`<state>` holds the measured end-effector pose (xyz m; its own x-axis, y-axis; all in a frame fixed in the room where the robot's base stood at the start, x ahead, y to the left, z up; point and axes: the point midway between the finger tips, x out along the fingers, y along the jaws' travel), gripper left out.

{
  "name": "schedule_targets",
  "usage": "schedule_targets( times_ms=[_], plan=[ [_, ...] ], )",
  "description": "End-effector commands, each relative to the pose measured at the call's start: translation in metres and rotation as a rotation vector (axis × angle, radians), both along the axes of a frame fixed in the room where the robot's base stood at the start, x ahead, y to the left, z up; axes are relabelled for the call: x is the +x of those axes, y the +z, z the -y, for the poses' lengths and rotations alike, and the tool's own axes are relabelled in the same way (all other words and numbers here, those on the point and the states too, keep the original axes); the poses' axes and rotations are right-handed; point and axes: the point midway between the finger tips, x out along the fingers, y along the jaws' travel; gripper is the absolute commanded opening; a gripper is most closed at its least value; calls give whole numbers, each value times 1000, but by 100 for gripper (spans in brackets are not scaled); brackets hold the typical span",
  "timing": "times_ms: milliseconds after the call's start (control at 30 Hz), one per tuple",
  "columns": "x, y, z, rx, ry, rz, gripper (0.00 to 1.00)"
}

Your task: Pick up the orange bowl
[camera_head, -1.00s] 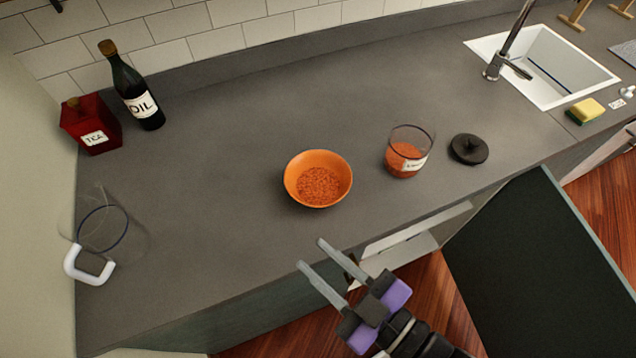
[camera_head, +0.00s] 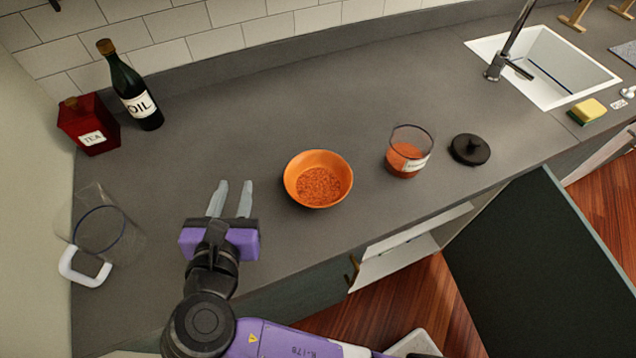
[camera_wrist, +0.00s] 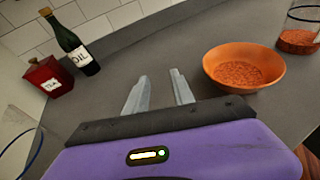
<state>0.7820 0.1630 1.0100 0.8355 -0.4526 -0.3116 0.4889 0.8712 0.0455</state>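The orange bowl (camera_head: 318,168) stands upright on the grey counter and holds reddish-orange grains. It also shows in the wrist view (camera_wrist: 272,76), right of the fingers. My gripper (camera_head: 231,186) is over the counter to the left of the bowl, apart from it. Its two grey fingers point toward the back wall and have a gap between them. In the wrist view my gripper (camera_wrist: 156,84) is open with nothing between the fingers.
A glass jar (camera_head: 407,160) with orange contents and a black lid (camera_head: 470,149) stand right of the bowl. A glass pitcher (camera_head: 100,228), red tea tin (camera_head: 90,124) and oil bottle (camera_head: 135,92) are at left. An open cabinet door (camera_head: 545,255) juts out below the counter.

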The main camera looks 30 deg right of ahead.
Motion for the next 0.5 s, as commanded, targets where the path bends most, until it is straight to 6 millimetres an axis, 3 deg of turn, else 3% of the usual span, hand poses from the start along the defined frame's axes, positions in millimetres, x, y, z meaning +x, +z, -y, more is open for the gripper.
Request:
schedule_targets(
  times_ms=[100,233,500],
  plan=[
    [-21,-10,30,-229,-75,-160,30],
    [-36,-12,46,-362,-104,-285,30],
    [-30,-19,58,-424,-88,-347,30]
  ],
)
